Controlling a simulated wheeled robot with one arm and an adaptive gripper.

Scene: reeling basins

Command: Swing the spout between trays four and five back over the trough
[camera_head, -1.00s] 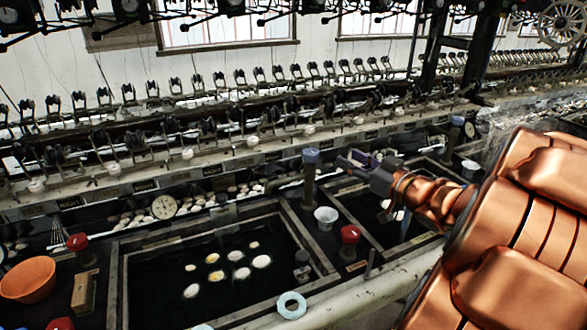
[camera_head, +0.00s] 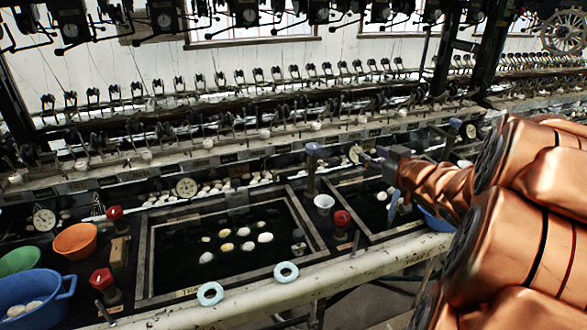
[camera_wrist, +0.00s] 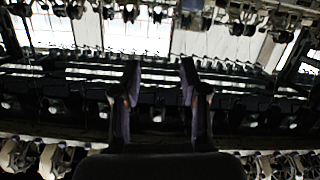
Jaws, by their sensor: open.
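Two dark, water-filled trays show in the head view: the left tray (camera_head: 148,262) with several pale cocoons in it, and the right tray (camera_head: 356,222), partly hidden by my arm. Between them, towards the back, stands a spout post with a blue-purple top (camera_head: 313,152). Which way its spout points is hard to make out. My gripper (camera_head: 369,158) is open and empty, right of the post top at about its height, fingers towards it, apart from it in the picture. In the wrist view its two fingers (camera_wrist: 160,82) stand apart with nothing between them.
A white cup (camera_head: 324,203) and a red knob (camera_head: 342,218) sit between the trays. Pale blue rings (camera_head: 286,272) lie on the front rail. Orange (camera_head: 75,240), green and blue bowls stand at left. Gauges and reeling machinery line the back.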

